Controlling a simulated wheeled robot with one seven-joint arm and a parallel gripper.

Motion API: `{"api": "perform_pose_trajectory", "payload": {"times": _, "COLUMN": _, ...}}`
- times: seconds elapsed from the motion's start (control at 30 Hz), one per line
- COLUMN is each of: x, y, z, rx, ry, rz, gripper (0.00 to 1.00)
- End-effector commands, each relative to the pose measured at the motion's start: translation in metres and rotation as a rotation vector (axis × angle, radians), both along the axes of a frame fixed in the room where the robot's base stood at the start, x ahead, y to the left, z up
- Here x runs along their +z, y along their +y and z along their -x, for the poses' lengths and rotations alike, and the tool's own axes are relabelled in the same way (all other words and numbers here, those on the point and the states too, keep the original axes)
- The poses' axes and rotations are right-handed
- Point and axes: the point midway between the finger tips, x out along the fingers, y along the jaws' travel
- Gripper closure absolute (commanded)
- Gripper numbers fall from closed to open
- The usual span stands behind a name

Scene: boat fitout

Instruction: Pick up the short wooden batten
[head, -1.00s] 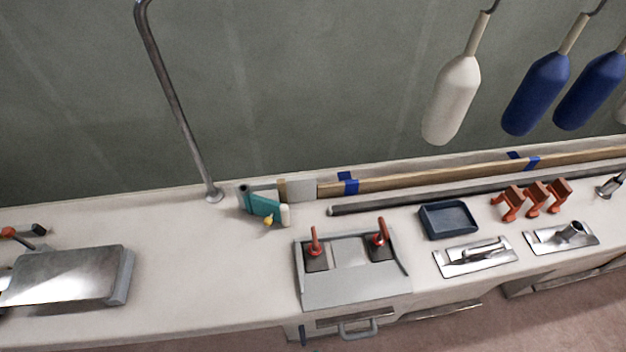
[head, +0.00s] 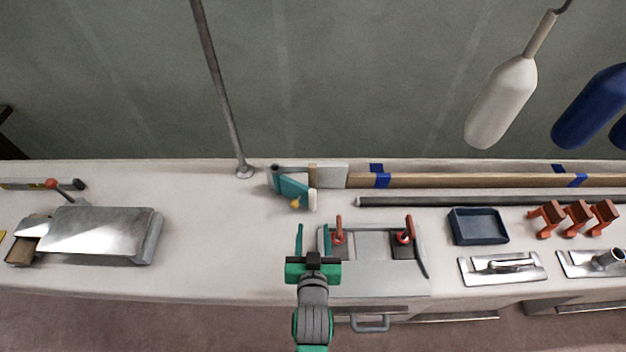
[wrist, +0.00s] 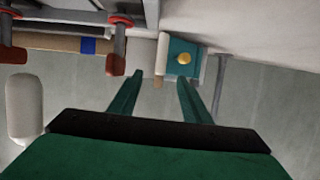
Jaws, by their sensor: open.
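A small upright tan wooden piece (head: 312,176) shows at the back of the counter, between a teal tool (head: 291,187) and a pale block (head: 332,175). It may be the short batten; most of it is hidden. A long wooden batten (head: 470,181) with blue tape runs to the right along the back. My gripper (head: 310,240) is open and empty over the front of the counter, just left of the grey clamp plate, short of the tan piece. In the wrist view, the open fingers (wrist: 158,98) point toward the teal tool (wrist: 183,62).
The grey plate with red-handled clamps (head: 372,250) is just right of my gripper. A dark tray (head: 478,227), trowels (head: 503,267) and orange clamps (head: 577,215) lie further right. A metal pole (head: 222,90) rises at the back. Clear counter lies left of my gripper.

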Motion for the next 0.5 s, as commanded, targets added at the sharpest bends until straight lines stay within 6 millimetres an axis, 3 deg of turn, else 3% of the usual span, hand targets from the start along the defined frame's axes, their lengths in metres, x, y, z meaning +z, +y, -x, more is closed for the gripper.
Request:
{"api": "perform_pose_trajectory", "payload": {"times": 0.03, "x": 0.01, "y": -0.001, "z": -0.019, "rx": 0.002, "ry": -0.003, "rz": 0.003, "gripper": 0.56}}
{"api": "perform_pose_trajectory", "payload": {"times": 0.2, "x": 0.034, "y": -0.003, "z": -0.063, "rx": 0.009, "ry": 0.019, "rz": 0.009, "gripper": 0.56}}
{"api": "perform_pose_trajectory", "payload": {"times": 0.5, "x": 0.056, "y": -0.007, "z": -0.097, "rx": 0.011, "ry": 0.043, "rz": 0.017, "gripper": 0.56}}
